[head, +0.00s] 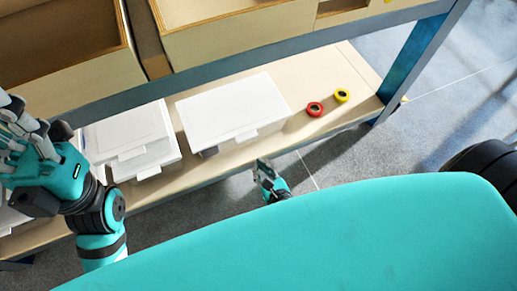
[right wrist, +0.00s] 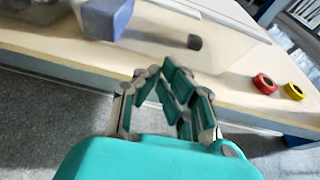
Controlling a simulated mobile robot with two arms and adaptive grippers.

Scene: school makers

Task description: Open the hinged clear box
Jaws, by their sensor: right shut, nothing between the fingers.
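A box with a flat white lid (head: 235,108) sits on the lower shelf, its lid down. In the right wrist view a pale, see-through box (right wrist: 215,50) fills the upper part, with a blue piece and a dark piece showing at its near side. Another white-lidded box (head: 128,130) stands to its left in the head view. My right gripper (head: 263,168) is in front of the shelf's near edge, below the middle box and apart from it. Its fingers are together and empty in the right wrist view (right wrist: 172,80). My left gripper (head: 16,125) is at the left edge, partly cut off.
The lower shelf (head: 350,72) also holds a red tape roll (head: 314,109) and a yellow one (head: 342,95) to the right. Wooden bins (head: 225,40) stand on the level above, and a blue-grey post (head: 420,60) rises at the right. Grey floor lies in front.

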